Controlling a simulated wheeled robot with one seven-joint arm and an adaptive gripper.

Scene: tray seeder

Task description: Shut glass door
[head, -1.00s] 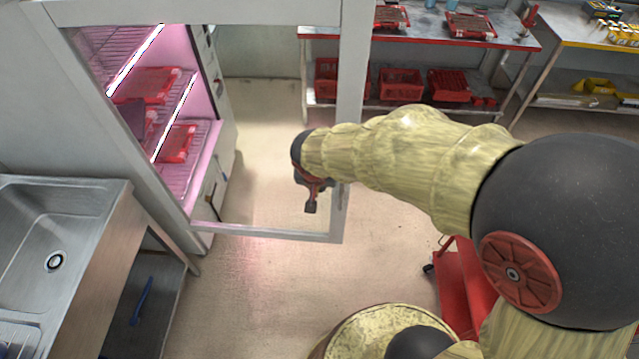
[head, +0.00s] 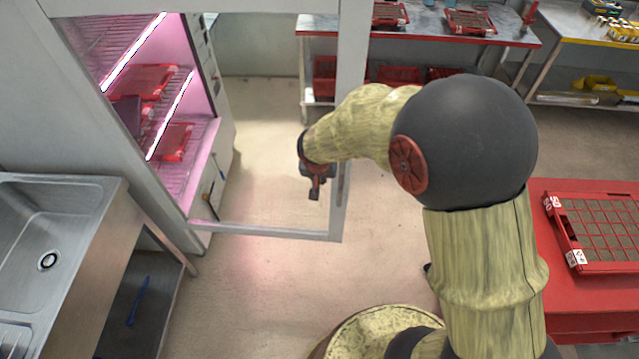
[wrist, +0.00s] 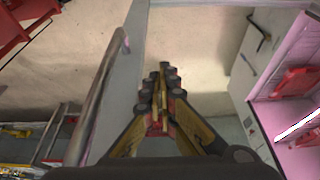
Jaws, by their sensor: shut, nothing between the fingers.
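The glass door (head: 270,233) stands open, swung out from the lit cabinet (head: 196,95). Its pale frame also shows in the wrist view (wrist: 122,62), with a long metal handle (wrist: 103,88) on its left side. My gripper (head: 315,194) is at the door's free upright, on the cabinet side, with the arm reaching across that upright. In the wrist view my gripper (wrist: 160,85) is shut and empty, to the right of the door frame and handle. Whether it touches the door cannot be told.
A steel sink (head: 48,225) stands at the left of the cabinet. A red cart with a seed tray (head: 605,230) is at the right. A bench (head: 425,42) with red crates stands behind. Floor between door and cabinet is clear.

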